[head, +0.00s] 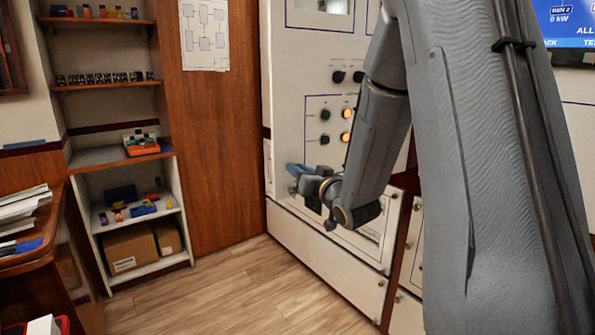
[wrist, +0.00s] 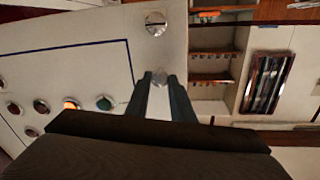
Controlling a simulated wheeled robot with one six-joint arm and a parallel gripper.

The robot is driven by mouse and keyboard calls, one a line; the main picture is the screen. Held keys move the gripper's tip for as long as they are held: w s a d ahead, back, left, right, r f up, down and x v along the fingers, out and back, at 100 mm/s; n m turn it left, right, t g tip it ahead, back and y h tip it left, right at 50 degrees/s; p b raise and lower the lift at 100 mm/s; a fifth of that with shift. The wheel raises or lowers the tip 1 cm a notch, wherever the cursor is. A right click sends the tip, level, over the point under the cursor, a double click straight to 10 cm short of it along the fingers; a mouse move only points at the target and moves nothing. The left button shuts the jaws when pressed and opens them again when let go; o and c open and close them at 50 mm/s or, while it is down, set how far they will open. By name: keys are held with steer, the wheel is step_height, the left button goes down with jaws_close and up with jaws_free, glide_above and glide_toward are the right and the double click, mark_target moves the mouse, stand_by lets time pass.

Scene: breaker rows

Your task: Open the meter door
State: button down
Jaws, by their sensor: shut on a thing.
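A tall pale cabinet panel (head: 290,110) with lamps and switches stands in the middle of the head view. I cannot tell for sure which part is the meter door. My gripper (head: 293,170) is at the panel's lower left edge. A second silver knob (wrist: 155,23) is free on the same edge. The gripper hides part of the held knob. I cannot tell whether the panel stands ajar.
Lit orange lamps (head: 346,114) and green lamps sit on the panel. A lower pale panel (head: 325,250) runs below. Wooden shelves (head: 108,155) with small parts and cardboard boxes stand at left. A desk with papers (head: 22,215) is nearer left. The wooden floor (head: 215,290) between is clear.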

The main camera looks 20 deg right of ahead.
steer(key=shift+d+r, duration=0.2)
steer(key=shift+d, duration=0.1)
steer(key=c, duration=1.6)
jaws_free()
steer(key=shift+o, duration=0.3)
steer(key=shift+a+f, duration=0.1)
steer(key=shift+a, duration=0.1)
steer(key=s+d+b, duration=0.1)
steer(key=s, duration=0.6)
steer(key=shift+s+d, duration=0.15)
steer(key=shift+s, duration=0.2)
steer(key=s+a+f+g+h+p, duration=0.1)
steer(key=s+f+g+h, duration=0.1)
steer(key=s+f+g, duration=0.4)
steer(key=s+a+f+g+h, duration=0.1)
steer(key=s+f+g, duration=0.25)
steer(key=f, duration=0.45)
steer(key=s+a+f+g, duration=0.1)
steer(key=s+g, duration=0.3)
steer(key=s, duration=0.5)
steer(key=s+a+f+g, duration=0.1)
steer(key=s+a+g, duration=0.3)
steer(key=s, duration=0.4)
steer(key=shift+s+a+f+n+p, duration=0.15)
steer(key=shift+s+a+n+p, duration=0.15)
steer(key=shift+s, duration=0.1)
